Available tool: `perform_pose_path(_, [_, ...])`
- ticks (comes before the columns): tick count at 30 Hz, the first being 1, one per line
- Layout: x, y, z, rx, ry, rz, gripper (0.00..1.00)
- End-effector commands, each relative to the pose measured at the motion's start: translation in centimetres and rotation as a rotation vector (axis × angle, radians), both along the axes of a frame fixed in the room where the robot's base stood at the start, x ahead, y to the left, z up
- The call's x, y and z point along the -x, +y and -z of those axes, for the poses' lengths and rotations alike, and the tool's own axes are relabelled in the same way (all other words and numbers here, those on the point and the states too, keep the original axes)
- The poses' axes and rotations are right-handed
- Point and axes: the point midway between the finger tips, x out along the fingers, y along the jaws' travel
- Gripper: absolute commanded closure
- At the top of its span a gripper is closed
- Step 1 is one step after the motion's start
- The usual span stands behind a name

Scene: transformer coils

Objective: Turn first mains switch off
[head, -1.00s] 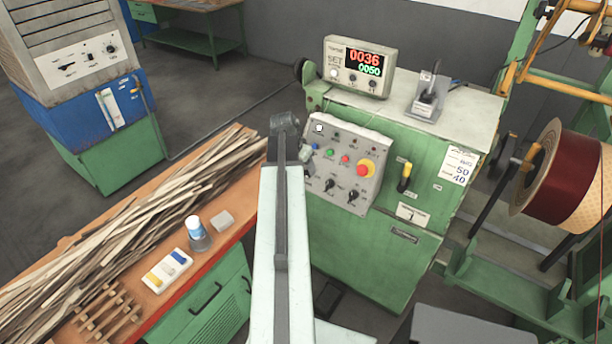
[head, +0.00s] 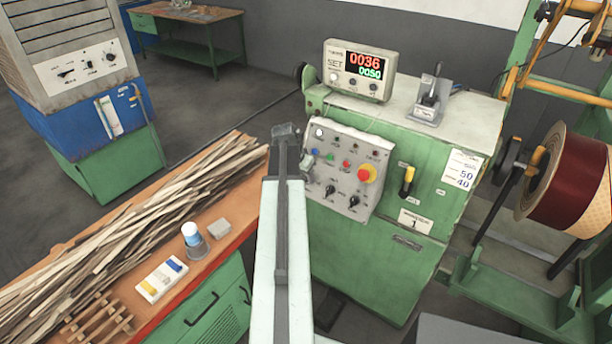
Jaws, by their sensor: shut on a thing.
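The green machine cabinet (head: 380,260) stands right of centre in the head view. On its front is a lever-like switch (head: 407,181) with a yellow upper part and a black lower part, and a plate marked 1 (head: 415,221) below it. To its left is the grey control panel (head: 325,197) with a red-and-yellow stop button, small coloured buttons and two black rotary knobs. My gripper (head: 306,164) shows only in part, beside my arm at the panel's left edge, clearly left of the yellow-black switch. My arm hides its fingertips and whatever is between them.
A workbench (head: 222,250) with wooden strips, a small cup and a tray lies left of my arm. A counter display (head: 360,70) sits on the cabinet. A large dark-red spool (head: 565,180) is at the right. A blue-green unit (head: 95,150) stands at the far left.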

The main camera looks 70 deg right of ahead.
Motion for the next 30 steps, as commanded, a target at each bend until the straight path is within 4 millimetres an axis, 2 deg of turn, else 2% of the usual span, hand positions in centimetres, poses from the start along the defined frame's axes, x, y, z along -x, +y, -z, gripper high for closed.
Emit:
perform_pose_path(8, [-0.3, 0.3, 0.4, -0.047, 0.139, -0.054, 1.00])
perform_pose_path(30, [-1.6, 0.3, 1.7, -0.210, 0.759, -0.310, 1.00])
